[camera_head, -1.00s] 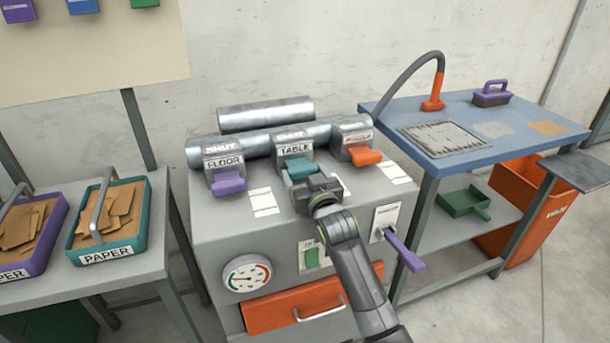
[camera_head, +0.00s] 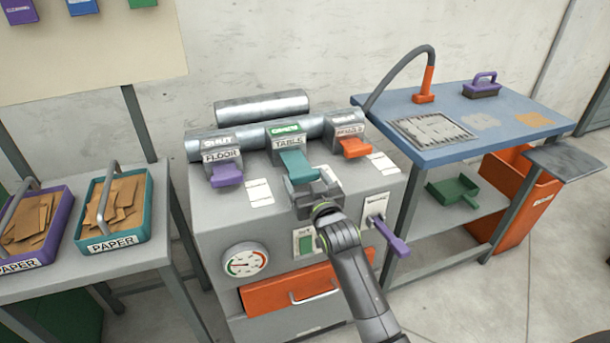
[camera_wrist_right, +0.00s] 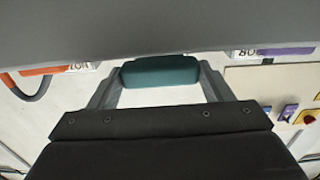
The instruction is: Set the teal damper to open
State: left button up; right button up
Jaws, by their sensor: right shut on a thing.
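The teal damper (camera_head: 299,168) is the middle one of three on the grey machine, labelled TABLE. Its handle is slid out toward me, and a green sign that looks like OPEN shows on top of its housing. My right gripper (camera_head: 318,186) is at the front end of the teal handle. In the right wrist view, the teal handle (camera_wrist_right: 160,71) lies between the fingers of the right gripper (camera_wrist_right: 160,82), which is shut on it. My left gripper is not in view.
A purple damper (camera_head: 227,175) labelled FLOOR is on the left and an orange damper (camera_head: 356,148) on the right. A purple lever (camera_head: 393,240), a gauge (camera_head: 246,263) and an orange drawer (camera_head: 290,293) are on the machine's front. A blue-topped table (camera_head: 455,145) stands right.

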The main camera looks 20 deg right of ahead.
jog(key=shift+f, duration=0.15)
jog(key=o, duration=1.1)
jog(key=shift+s, duration=0.1)
jog(key=shift+o, duration=1.4)
jog(key=shift+s, duration=0.1)
jog(key=s, duration=1.7)
jog(key=shift+s+d+b, duration=0.15)
jog(key=shift+d+b, duration=0.15)
jog(key=shift+b, duration=0.05)
